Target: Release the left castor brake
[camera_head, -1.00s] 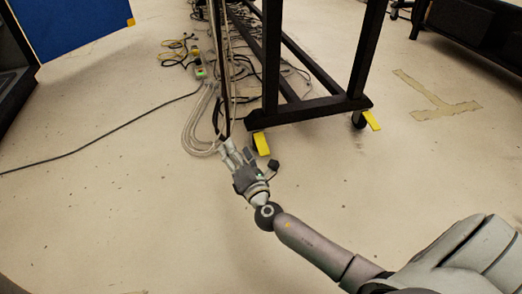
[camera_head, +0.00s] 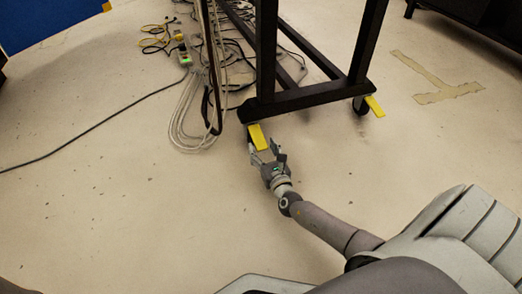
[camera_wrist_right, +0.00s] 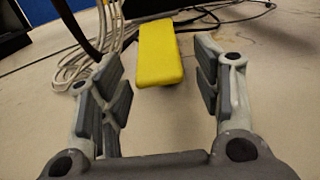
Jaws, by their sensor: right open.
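The left castor brake is a yellow pedal (camera_head: 258,137) at the foot of the left post of the black frame. It also fills the upper middle of the right wrist view (camera_wrist_right: 160,55). My right gripper (camera_head: 268,154) is open just in front of the pedal. In the right wrist view its two fingers (camera_wrist_right: 162,88) stand on either side of the pedal's near end, with gaps showing on both sides. The castor wheel is mostly hidden behind the pedal. My left gripper is not in view.
The black frame (camera_head: 306,98) has a second castor with a yellow pedal (camera_head: 375,106) at right. Grey cables (camera_head: 188,130) hang and loop on the floor left of the brake. A power strip (camera_head: 183,52) lies farther back. The floor in front is clear.

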